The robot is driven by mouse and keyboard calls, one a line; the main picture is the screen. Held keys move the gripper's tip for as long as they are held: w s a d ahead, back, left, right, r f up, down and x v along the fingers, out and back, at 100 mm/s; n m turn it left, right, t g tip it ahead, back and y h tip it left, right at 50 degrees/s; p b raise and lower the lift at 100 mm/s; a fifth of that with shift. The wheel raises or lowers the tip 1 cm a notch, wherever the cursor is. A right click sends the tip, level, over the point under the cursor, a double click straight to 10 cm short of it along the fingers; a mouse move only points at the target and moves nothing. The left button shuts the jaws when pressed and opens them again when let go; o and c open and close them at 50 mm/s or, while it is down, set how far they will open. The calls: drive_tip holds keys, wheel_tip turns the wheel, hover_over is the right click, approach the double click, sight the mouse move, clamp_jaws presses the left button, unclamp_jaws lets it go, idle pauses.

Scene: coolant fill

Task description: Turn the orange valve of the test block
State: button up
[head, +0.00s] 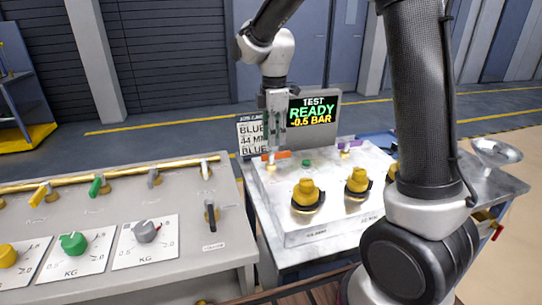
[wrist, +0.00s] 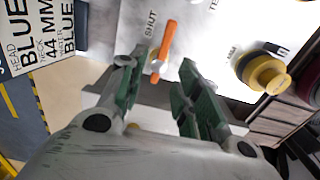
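The orange valve (head: 284,154) is a bar handle on the back left part of the white test block (head: 325,222). In the wrist view the orange valve (wrist: 163,45) stands near the printed word SHUT. My gripper (head: 272,148) points down over it in the head view and partly hides it. In the wrist view my gripper (wrist: 161,64) is open, with green-padded fingers on either side of the handle's line. I see no clear contact; the exact height gap cannot be told.
A display (head: 314,112) behind the block reads TEST READY -0.5 BAR. A label card (head: 252,135) stands beside it. The block carries yellow caps (head: 307,192), a green part (head: 306,163) and a purple handle (head: 351,144). A grey console (head: 190,240) with valves and dials stands left.

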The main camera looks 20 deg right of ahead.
sight(275, 153)
wheel_tip(275, 153, down, 7)
drive_tip(key=shift+d+f, duration=0.1)
idle(0.3)
clamp_jaws()
